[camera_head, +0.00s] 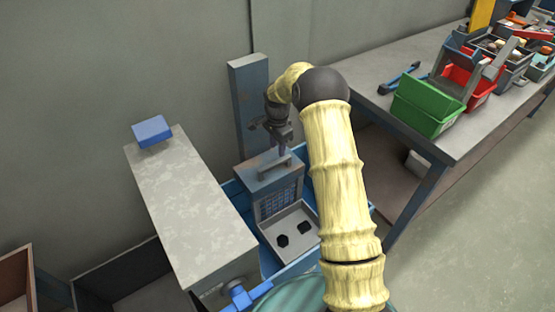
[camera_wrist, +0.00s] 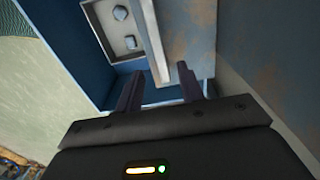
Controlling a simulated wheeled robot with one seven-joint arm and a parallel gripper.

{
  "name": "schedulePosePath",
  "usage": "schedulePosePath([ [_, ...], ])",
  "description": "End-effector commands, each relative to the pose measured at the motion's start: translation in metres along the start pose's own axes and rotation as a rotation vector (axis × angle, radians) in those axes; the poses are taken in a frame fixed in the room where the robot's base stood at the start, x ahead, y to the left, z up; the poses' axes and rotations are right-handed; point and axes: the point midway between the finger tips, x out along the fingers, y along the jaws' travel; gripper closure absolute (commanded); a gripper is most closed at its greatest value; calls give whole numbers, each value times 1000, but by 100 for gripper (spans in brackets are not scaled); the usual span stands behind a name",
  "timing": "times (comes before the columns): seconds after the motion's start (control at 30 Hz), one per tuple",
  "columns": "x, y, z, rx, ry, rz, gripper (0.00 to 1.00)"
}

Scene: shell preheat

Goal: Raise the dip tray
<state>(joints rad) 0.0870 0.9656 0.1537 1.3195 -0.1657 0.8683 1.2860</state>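The dip tray (camera_head: 293,218) is a shallow light-grey tray in the blue tank, joined to a grey-blue upright block (camera_head: 270,178) with a grilled front. Two dark pieces (camera_head: 282,240) lie in it. The tray also shows at the top of the wrist view (camera_wrist: 113,27). A grey bar handle (camera_head: 275,167) stands on the block's top. My gripper (camera_head: 279,150) is just above the handle, pointing down. In the wrist view, its two fingers (camera_wrist: 158,82) are apart, with the end of the bar (camera_wrist: 152,40) showing between them. I cannot tell whether they touch it.
A grey slab-topped cabinet (camera_head: 185,205) with a blue box (camera_head: 152,131) stands left of the tank. A blue-grey post (camera_head: 249,105) rises behind. A workbench (camera_head: 470,125) with a green bin (camera_head: 425,105) and other bins is at right. Open floor lies at lower right.

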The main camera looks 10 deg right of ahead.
Motion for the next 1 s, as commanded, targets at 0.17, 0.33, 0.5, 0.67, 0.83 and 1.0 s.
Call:
schedulePosePath([
  [0.17,34,1,0,1,-2,4,62],
  [0.33,58,1,0,1,-1,2,62],
  [0.5,68,0,0,1,-1,0,62],
  [0.67,68,0,0,1,0,0,62],
  [0.83,68,0,0,1,0,0,78],
  [1.0,68,0,0,1,0,0,100],
])
